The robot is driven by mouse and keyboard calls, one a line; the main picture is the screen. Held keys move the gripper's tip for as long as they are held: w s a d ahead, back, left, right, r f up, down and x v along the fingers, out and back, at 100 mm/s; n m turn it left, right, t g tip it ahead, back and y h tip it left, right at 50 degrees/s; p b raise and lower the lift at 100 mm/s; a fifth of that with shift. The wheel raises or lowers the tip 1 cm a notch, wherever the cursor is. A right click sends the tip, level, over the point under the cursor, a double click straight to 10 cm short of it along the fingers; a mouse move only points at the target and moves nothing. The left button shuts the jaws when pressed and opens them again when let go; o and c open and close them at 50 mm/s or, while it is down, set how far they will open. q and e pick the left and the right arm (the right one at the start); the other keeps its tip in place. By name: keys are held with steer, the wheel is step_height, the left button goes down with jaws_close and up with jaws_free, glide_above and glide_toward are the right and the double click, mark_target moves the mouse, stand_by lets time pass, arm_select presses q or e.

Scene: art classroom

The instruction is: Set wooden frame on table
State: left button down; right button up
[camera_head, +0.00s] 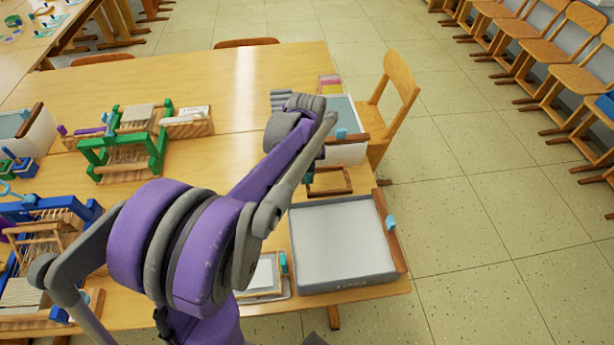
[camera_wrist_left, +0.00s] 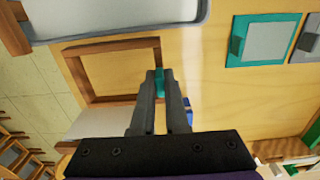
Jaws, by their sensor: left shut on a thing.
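The wooden frame (camera_head: 346,181) is a brown, empty rectangle over the right part of the table (camera_head: 222,88), between two trays. In the left wrist view the frame (camera_wrist_left: 112,44) shows nearly whole, with a teal piece on the side by my fingers. My left gripper (camera_wrist_left: 160,75) is shut on the frame at that teal piece. In the head view my purple arm hides the fingers and part of the frame. The frame lies flat, on or just above the tabletop; I cannot tell whether it touches. My right gripper is not in view.
A grey tray (camera_head: 340,240) with a wooden edge stands in front of the frame. A white tray (camera_head: 346,152) is behind it, with a wooden chair (camera_head: 392,100) beyond. Green loom (camera_head: 124,150) and blue loom (camera_head: 45,222) stand left. The back of the table is clear.

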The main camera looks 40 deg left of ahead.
mark_target(307, 186)
arm_select(q)
steer(key=shift+w+f, duration=0.1)
steer(key=shift+f, duration=0.15)
steer(key=shift+f+b, duration=0.8)
steer(key=shift+f, duration=0.1)
step_height(307, 186, down, 3)
steer(key=shift+r+b, duration=0.2)
steer(key=shift+b, duration=0.75)
steer(key=shift+r, duration=0.2)
steer(key=shift+f, duration=0.8)
steer(key=shift+f+b, duration=0.45)
steer(key=shift+b, duration=0.05)
steer(key=shift+f, duration=0.45)
stand_by(0.9)
stand_by(0.4)
